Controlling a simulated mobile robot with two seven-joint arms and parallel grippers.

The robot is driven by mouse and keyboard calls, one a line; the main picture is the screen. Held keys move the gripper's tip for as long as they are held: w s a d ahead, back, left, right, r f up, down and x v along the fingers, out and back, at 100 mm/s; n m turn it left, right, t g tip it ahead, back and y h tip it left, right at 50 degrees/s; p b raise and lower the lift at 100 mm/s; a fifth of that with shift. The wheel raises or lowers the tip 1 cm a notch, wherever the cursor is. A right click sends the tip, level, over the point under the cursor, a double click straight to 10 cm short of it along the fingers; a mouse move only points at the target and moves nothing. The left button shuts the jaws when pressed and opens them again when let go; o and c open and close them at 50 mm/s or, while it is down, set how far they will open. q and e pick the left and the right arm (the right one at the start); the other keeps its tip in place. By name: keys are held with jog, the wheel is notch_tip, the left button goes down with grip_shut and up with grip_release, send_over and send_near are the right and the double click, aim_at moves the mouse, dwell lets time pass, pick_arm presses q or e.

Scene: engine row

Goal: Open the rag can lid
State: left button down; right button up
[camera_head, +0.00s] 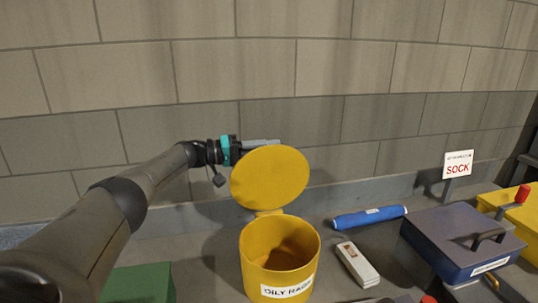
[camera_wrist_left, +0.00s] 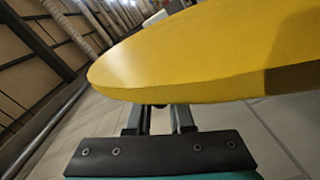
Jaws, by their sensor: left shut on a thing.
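The yellow rag can (camera_head: 279,262), marked "OILY RAGS", stands on the grey surface in the head view. Its round yellow lid (camera_head: 270,178) is raised, standing roughly upright at the can's back rim, and the can's mouth is uncovered. My left gripper (camera_head: 261,143) is at the lid's upper edge, partly hidden behind it, and is shut on the lid. In the left wrist view the lid (camera_wrist_left: 220,55) fills the upper part. The fingers (camera_wrist_left: 160,120) run under its edge there, and their tips are hidden. My right gripper is not in view.
Right of the can lie a blue roll (camera_head: 369,217) and a pale boxy device (camera_head: 358,264). Further right are a dark blue-lidded box (camera_head: 462,243), a yellow box (camera_head: 522,215) and a "SOCK" sign (camera_head: 458,164). A green box (camera_head: 140,284) is at lower left. A block wall (camera_head: 350,70) stands behind.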

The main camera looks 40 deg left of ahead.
pick_arm(q)
jog(key=shift+f, duration=0.25)
jog(key=c, duration=0.8)
grip_release()
jog(key=shift+w, duration=0.1)
jog(key=shift+c, duration=0.2)
jog(key=shift+r, duration=0.1)
jog(key=shift+a, duration=0.15)
jog(key=v, duration=1.5)
jog(key=shift+b, duration=0.35)
